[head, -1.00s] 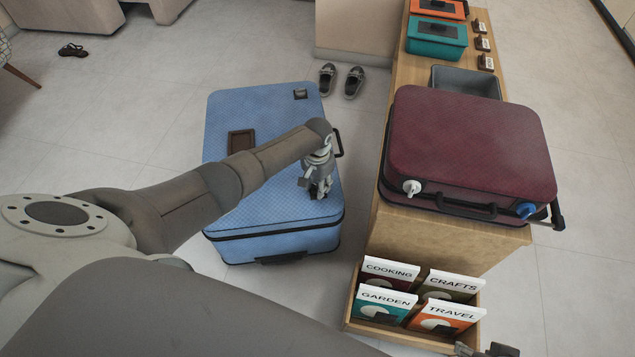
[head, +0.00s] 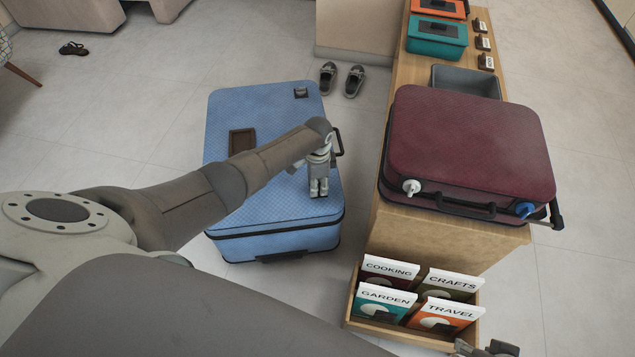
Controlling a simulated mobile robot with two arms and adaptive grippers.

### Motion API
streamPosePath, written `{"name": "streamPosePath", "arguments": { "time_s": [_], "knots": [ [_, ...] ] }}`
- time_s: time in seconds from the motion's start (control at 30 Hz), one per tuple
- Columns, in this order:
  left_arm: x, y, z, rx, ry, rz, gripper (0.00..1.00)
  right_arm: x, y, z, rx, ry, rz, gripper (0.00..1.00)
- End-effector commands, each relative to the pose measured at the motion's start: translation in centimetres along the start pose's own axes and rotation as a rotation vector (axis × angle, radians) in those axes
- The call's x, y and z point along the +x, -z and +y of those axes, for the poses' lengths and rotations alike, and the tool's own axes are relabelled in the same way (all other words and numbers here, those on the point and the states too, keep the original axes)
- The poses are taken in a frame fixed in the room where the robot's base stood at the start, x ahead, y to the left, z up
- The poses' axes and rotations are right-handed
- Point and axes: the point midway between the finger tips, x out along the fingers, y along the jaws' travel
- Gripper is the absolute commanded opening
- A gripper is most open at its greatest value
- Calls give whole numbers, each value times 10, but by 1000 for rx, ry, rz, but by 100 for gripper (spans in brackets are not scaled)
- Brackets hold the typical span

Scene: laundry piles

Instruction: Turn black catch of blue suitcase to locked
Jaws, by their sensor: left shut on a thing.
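The blue suitcase (head: 275,215) lies flat on the floor left of the wooden bench. My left gripper (head: 319,192) points down at the lid's near right corner. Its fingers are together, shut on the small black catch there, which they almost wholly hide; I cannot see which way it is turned. Another small dark fitting with a grey top (head: 300,92) sits at the lid's far right corner. A part of my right gripper (head: 487,349) shows at the bottom edge, cut off by the frame.
A maroon suitcase (head: 465,140) lies on the wooden bench (head: 425,235) to the right. A rack of labelled cards (head: 410,338) stands in front of it. Grey shoes (head: 341,80) lie behind the blue suitcase.

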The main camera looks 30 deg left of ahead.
Motion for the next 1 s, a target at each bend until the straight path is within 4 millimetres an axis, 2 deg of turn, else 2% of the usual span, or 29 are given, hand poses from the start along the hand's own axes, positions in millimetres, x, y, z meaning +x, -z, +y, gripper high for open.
{"name": "streamPosePath", "arguments": {
  "time_s": [0.53, 0.57, 0.7, 0.73, 1.0],
  "knots": [
    [0, 0, 1, 29, -2, 0, 10, 0, 0, 0, 0, 0, 1, 40],
    [0, 0, 1, 29, -2, 0, 35, 0, 0, 0, 0, 0, 1, 40],
    [0, 0, 1, 28, -1, 0, 53, 0, 0, 0, 0, 0, 1, 40],
    [0, 0, 1, 28, -1, 0, 55, 0, 0, 0, 0, 0, 1, 40],
    [0, 0, 0, 27, 0, 0, 55, 0, 1, 0, 1, 0, 3, 40]
  ]
}}
